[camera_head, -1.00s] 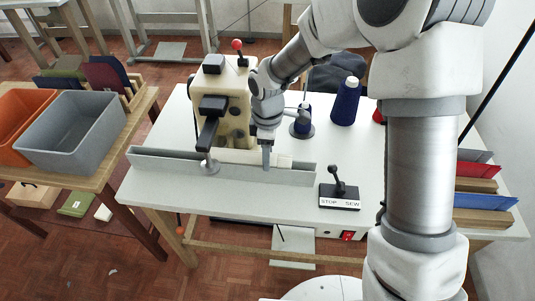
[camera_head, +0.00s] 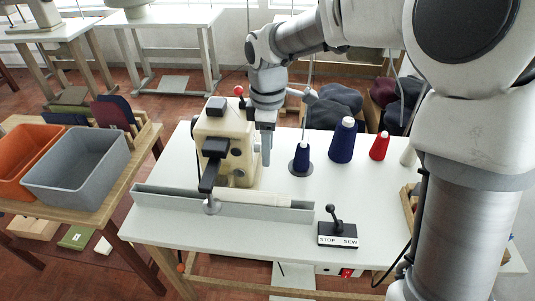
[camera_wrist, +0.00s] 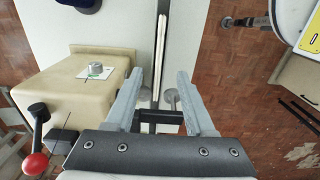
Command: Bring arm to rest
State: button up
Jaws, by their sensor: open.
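My gripper (camera_head: 266,150) hangs fingers down above the white table, behind the grey fence and just right of the cream buttonhole machine (camera_head: 230,135). In the wrist view my gripper (camera_wrist: 155,85) has its two fingers apart with nothing held between them. The machine (camera_wrist: 65,100) lies left of the fingers there, with its red-knobbed lever (camera_wrist: 36,164). My arm reaches in from the right of the head view.
A grey fence (camera_head: 270,212) runs along the table (camera_head: 170,235). A STOP/SEW lever (camera_head: 336,230) stands at the front. Blue cones (camera_head: 343,140) and a red cone (camera_head: 380,146) stand behind. Grey (camera_head: 80,165) and orange (camera_head: 22,150) bins are at left.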

dwell(0.4)
jog(key=s+d+r+m+t+p, duration=0.5)
jog(key=s+d+r+m, duration=1)
jog(key=s+d+m, duration=0.2)
jog(key=shift+s+d+m+t+p, duration=0.3)
jog(key=shift+s+d, duration=0.3)
jog(key=shift+s, duration=0.35)
dwell(0.4)
